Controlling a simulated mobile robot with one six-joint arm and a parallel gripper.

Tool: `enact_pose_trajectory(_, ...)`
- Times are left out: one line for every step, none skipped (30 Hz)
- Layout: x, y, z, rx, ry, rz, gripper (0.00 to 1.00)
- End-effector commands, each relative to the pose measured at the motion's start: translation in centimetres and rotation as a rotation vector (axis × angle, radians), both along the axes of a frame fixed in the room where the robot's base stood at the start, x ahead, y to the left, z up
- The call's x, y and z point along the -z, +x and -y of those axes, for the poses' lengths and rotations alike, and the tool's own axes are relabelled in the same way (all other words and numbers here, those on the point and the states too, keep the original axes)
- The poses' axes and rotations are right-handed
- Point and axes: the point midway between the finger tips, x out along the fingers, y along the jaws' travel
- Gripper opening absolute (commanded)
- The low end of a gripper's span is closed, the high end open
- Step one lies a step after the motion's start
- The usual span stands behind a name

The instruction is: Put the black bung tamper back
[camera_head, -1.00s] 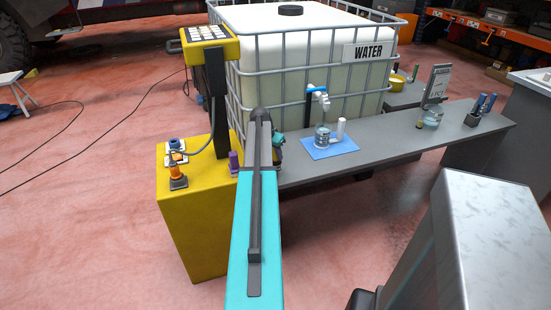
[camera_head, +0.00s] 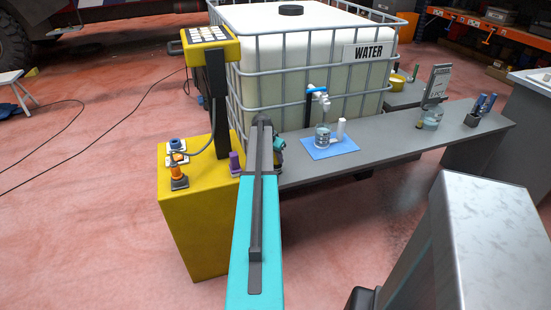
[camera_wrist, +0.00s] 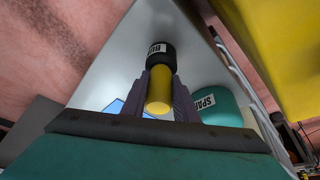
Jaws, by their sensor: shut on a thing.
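The black bung tamper (camera_wrist: 158,55) has a black head with a white label and a yellow handle. In the wrist view its handle is between the ribbed purple fingers of my gripper (camera_wrist: 167,84), which is shut on it, head pointing away from the camera. The label is too small to read fully. In the head view my arm hides the tamper and most of the gripper. A teal thing (camera_wrist: 222,106) labelled "SPA..." shows just right of the fingers; its lower part is hidden.
The grey bench (camera_head: 385,145) holds a blue mat (camera_head: 346,148) with a jar. The caged water tank (camera_head: 290,65) stands behind.

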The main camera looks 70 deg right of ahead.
Motion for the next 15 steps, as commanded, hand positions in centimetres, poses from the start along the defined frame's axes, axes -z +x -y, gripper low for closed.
enact_pose_trajectory(-0.08,-0.01,0.04,0.0,-0.001,0.0,0.0)
enact_pose_trajectory(-0.06,-0.01,0.04,0.0,-0.001,0.0,0.0)
enact_pose_trajectory(0.02,-0.02,0.04,0.0,-0.001,0.0,0.0)
enact_pose_trajectory(0.08,-0.02,0.04,0.0,-0.001,0.0,0.0)
enact_pose_trajectory(0.16,-0.02,0.04,0.0,-0.001,0.0,0.0)
enact_pose_trajectory(0.24,-0.02,0.04,0.0,-0.001,0.0,0.0)
enact_pose_trajectory(0.3,-0.03,0.04,0.0,-0.001,0.0,0.0)
enact_pose_trajectory(0.37,-0.03,0.01,0.0,0.0,0.0,0.28)
enact_pose_trajectory(0.32,-0.03,0.01,0.0,0.0,0.0,0.35)
enact_pose_trajectory(0.32,-0.03,0.01,0.0,0.0,0.0,0.4)
enact_pose_trajectory(0.32,-0.04,0.01,0.001,0.0,0.0,0.45)
enact_pose_trajectory(0.32,-0.04,0.01,0.0,0.0,0.0,0.45)
enact_pose_trajectory(0.31,-0.05,0.02,0.001,0.0,0.0,0.45)
enact_pose_trajectory(0.31,-0.05,0.02,0.001,0.0,0.0,0.45)
enact_pose_trajectory(0.31,-0.06,0.02,0.001,0.0,0.0,0.45)
